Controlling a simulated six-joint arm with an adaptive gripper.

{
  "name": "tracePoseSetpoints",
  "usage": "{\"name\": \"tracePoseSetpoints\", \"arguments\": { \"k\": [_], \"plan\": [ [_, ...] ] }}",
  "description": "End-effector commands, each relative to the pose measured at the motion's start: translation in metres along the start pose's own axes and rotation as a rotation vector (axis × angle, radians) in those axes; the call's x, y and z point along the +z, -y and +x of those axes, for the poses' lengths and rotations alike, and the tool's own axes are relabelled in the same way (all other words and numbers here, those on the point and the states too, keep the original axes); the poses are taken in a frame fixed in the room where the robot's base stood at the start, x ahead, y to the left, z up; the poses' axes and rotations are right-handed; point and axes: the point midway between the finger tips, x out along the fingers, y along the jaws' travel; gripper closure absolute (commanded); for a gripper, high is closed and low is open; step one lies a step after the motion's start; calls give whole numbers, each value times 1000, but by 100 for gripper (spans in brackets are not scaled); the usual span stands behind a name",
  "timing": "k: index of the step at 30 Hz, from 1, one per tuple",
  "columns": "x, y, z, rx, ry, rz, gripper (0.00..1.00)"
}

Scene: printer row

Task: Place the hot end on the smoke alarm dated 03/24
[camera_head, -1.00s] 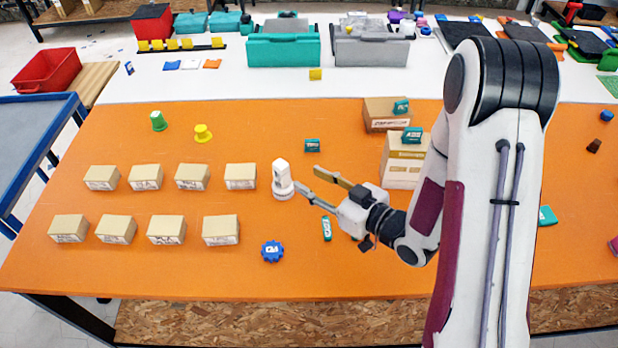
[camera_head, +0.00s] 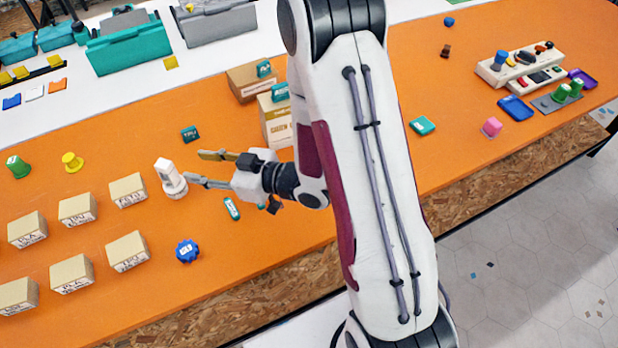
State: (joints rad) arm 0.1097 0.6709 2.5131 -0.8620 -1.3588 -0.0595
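A white upright piece with a round base and a block-like top (camera_head: 170,179) stands on the orange table. My gripper (camera_head: 193,165) is open beside its right side, with the two fingers apart and pointing left. The lower fingertip is very near the piece; I cannot tell whether it touches. Several small tan boxes with printed labels (camera_head: 127,190) stand in two rows to the left. Their print is too small to read surely. I cannot identify the hot end or a smoke alarm dated 03/24 with certainty.
A blue knobbed disc (camera_head: 187,251), a teal tag (camera_head: 232,208), a yellow piece (camera_head: 72,162) and a green cup (camera_head: 18,167) lie around. Cardboard boxes (camera_head: 252,83) stand behind my gripper. A white control block (camera_head: 515,66) and small trays are at the right.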

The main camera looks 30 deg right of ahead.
Motion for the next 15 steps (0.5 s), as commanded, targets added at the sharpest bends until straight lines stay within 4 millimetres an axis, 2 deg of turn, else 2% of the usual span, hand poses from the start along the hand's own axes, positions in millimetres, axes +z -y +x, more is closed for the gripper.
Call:
{"name": "tracePoseSetpoints", "arguments": {
  "k": [8, 15],
  "plan": [
    [-12, -28, -8, 92, 119, -72, 65],
    [-26, -58, -27, 206, 247, -111, 65]
  ]
}}
